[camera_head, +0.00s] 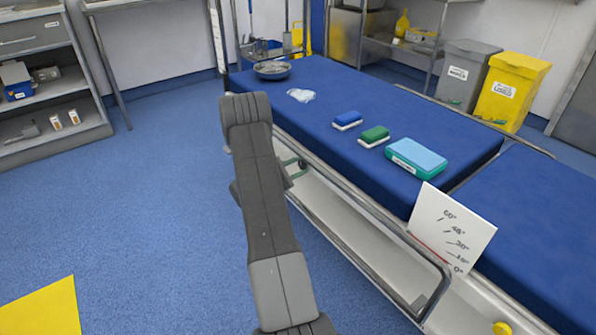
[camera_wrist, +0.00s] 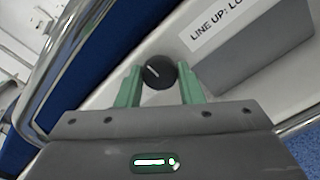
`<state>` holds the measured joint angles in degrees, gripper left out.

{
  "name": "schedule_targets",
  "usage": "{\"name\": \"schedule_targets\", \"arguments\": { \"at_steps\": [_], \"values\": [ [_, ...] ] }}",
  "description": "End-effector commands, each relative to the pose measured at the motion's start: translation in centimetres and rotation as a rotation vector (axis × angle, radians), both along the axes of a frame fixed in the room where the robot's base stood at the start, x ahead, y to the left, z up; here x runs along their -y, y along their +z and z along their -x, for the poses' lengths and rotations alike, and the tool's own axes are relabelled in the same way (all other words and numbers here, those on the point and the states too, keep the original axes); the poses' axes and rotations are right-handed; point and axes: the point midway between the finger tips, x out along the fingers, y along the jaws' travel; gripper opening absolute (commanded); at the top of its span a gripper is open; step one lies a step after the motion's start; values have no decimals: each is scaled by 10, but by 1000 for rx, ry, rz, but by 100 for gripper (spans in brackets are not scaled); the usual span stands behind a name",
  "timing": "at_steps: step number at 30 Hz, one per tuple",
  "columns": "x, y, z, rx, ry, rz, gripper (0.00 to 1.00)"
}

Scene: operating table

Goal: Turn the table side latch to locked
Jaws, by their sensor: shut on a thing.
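My gripper (camera_wrist: 160,72) has its two green fingers on either side of a round black knob, the side latch (camera_wrist: 158,73), in the wrist view. The fingers are shut on it. A short white line on the knob's face slants in the picture. A white label (camera_wrist: 232,25) beside the knob reads "LINE UP: LO" before the frame edge cuts it off. In the head view, my arm covers most of the gripper and hides the latch at the side of the blue operating table (camera_head: 330,90). A bit of green finger shows there beside the arm.
A grey block (camera_wrist: 255,50) bears the label, right of the knob. A metal rail (camera_wrist: 75,45) curves past on the left. On the table lie a teal box (camera_head: 416,158), a green sponge (camera_head: 374,136), a blue sponge (camera_head: 347,121) and a bowl (camera_head: 272,70).

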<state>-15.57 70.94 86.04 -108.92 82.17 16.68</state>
Motion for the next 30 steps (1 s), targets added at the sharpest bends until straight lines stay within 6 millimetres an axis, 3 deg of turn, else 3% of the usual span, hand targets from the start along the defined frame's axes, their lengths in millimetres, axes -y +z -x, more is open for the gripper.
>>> {"name": "schedule_targets", "arguments": {
  "at_steps": [14,15,18,30],
  "values": [
    [0,-1,0,14,0,-12,11],
    [0,-1,0,14,0,-12,38],
    [0,-1,0,14,0,-12,55],
    [-8,1,5,14,3,-11,55]
  ]
}}
